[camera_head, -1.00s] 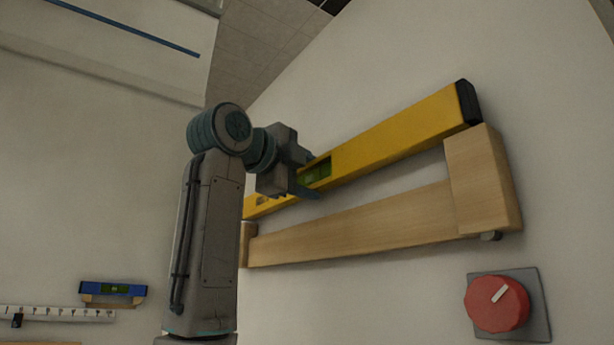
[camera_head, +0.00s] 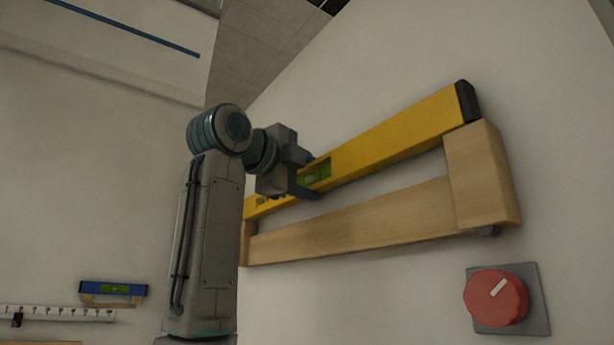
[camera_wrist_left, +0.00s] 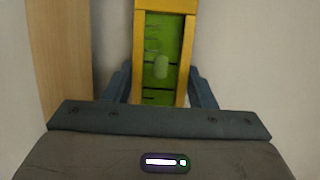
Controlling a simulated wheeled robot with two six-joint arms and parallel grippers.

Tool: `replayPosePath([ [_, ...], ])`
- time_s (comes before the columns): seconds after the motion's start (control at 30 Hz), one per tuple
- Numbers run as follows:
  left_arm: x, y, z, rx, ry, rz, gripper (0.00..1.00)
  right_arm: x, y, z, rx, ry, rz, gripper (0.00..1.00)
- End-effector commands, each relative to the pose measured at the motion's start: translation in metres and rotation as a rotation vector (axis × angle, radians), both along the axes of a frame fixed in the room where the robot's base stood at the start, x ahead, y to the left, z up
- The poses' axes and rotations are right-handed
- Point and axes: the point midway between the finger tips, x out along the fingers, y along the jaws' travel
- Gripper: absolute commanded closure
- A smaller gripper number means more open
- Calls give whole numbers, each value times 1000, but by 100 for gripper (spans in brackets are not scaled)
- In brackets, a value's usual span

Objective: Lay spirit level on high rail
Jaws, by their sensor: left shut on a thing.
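The yellow spirit level (camera_head: 400,134) with a black end cap lies along the wooden high rail (camera_head: 355,223), at its upper side in the head view. Its right end meets the rail's raised right end block; its left end is partly hidden behind my arm. My left gripper (camera_head: 312,186) is shut on the level around its green vial window. In the left wrist view, the level's green vial (camera_wrist_left: 161,66) stands between the two fingers (camera_wrist_left: 160,90), with the wooden rail beside it at left. My right gripper is not in view.
A red knob (camera_head: 496,298) on a grey plate is on the wall below the rail's right end. A small blue level (camera_head: 113,289) sits on a wooden holder at lower left, above a white scale (camera_head: 60,313). The wall above the yellow level is bare.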

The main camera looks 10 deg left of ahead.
Motion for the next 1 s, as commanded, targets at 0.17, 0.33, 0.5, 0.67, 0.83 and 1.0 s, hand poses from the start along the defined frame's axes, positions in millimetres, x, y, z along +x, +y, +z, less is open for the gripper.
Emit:
replayPosePath([
  [0.17, -1, 0, -1, -1, -3, 0, 72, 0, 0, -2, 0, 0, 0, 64],
  [0.33, -1, 0, -3, 0, -2, 0, 72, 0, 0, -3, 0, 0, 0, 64],
  [0.5, -1, 0, -5, 0, -2, 0, 72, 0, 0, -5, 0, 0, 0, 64],
  [0.67, -1, 0, -4, -1, -2, 0, 24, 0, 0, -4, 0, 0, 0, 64],
  [0.83, 0, 0, -5, 0, -1, 0, 24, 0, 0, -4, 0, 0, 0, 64],
  [1.0, -4, 2, -7, 0, 0, 0, 24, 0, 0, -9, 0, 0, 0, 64],
])
